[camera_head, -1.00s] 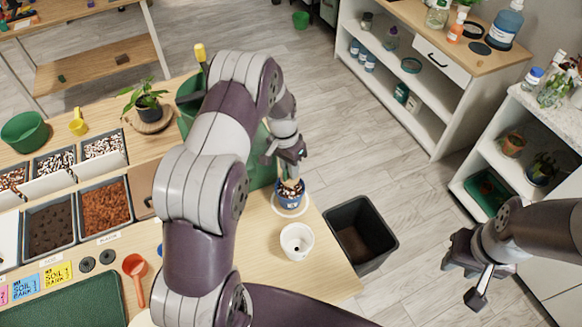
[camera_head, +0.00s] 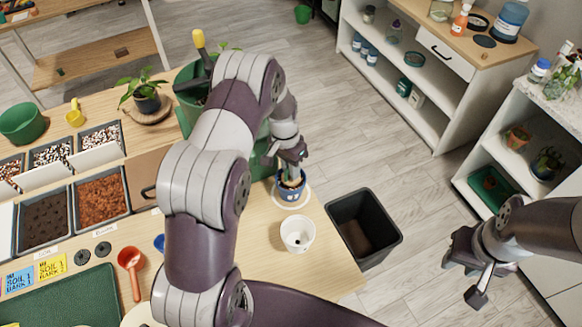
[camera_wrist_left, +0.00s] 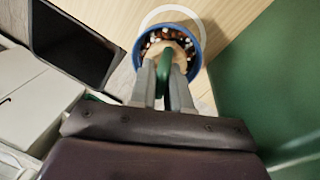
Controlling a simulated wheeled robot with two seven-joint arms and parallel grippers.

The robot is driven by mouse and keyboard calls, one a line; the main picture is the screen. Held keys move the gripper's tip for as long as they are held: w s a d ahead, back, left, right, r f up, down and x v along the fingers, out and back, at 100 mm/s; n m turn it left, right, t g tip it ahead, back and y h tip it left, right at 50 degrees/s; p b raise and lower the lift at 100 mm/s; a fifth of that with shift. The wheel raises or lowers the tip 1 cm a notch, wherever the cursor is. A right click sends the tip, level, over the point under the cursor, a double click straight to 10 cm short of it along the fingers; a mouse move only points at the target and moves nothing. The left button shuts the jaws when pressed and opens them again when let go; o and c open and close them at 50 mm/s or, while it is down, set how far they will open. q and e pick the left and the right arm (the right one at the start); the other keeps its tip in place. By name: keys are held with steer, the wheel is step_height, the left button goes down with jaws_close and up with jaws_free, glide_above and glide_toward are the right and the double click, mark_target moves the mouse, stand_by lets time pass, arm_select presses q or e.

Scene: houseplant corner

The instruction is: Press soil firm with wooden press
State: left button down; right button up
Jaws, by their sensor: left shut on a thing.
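The blue pot (camera_head: 291,192) stands on a white saucer (camera_head: 291,206) near the table's right edge. My left gripper (camera_head: 293,160) is right above it, pointing down. In the left wrist view my gripper (camera_wrist_left: 168,92) is shut on the wooden press (camera_wrist_left: 176,46), whose green handle shows between the fingers. The press's pale wooden end is inside the rim of the blue pot (camera_wrist_left: 198,68), over dark soil with light bits; whether it touches the soil is hidden. My right gripper (camera_head: 466,280) hangs empty at the right, its fingers apart, away from the table.
A white pot (camera_head: 297,235) stands just in front of the blue one. A dark bin (camera_head: 364,222) is on the floor beside the table. A large green container (camera_wrist_left: 265,75) is close to my left gripper. Soil trays (camera_head: 101,197) are at the left.

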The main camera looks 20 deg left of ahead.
arm_select(q)
steer(key=shift+f+b, duration=0.45)
steer(key=shift+f, duration=0.05)
stand_by(1.2)
step_height(320, 180, up, 8)
steer(key=p, duration=0.6)
steer(key=shift+r, duration=0.1)
stand_by(0.5)
